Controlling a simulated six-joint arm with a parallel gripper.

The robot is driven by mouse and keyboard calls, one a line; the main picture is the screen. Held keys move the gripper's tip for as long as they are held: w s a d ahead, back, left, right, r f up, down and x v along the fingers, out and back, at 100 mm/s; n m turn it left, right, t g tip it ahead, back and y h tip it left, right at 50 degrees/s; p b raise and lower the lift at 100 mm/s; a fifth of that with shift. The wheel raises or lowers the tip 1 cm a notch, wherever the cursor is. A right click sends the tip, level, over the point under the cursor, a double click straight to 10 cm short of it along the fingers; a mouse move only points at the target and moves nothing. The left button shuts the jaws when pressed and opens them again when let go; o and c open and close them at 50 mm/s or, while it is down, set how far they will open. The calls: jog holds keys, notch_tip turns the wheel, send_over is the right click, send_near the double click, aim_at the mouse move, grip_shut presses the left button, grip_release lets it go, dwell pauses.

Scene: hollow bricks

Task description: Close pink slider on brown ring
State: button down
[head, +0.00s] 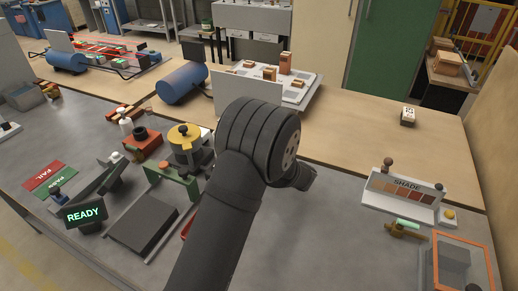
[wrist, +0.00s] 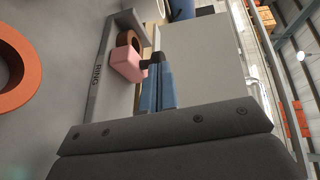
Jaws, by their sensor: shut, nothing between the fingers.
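The pink slider (wrist: 127,60) is a pink block in the wrist view, left of my fingertips. The brown ring (wrist: 131,39) is right beside it, partly hidden behind it. A grey rail marked RING (wrist: 94,88) runs along their left. My gripper (wrist: 154,62) is shut and empty, its blue fingers together and dark tips close to the pink slider's right side. I cannot tell whether they touch. In the head view my arm hides my fingertips, the slider and the brown ring.
A large orange ring (wrist: 22,70) lies left in the wrist view, and a pale panel (wrist: 200,55) stands right of my fingers. In the head view, a SHADE stand (head: 403,192) is right; a yellow-topped device (head: 184,135) and READY display (head: 84,214) are left.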

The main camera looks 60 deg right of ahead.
jog(key=shift+w+d, duration=0.1)
jog(key=shift+w, duration=0.15)
jog(key=v, duration=1.4)
jog(key=shift+s, duration=0.25)
jog(key=x, duration=1.3)
jog(key=shift+w, duration=0.1)
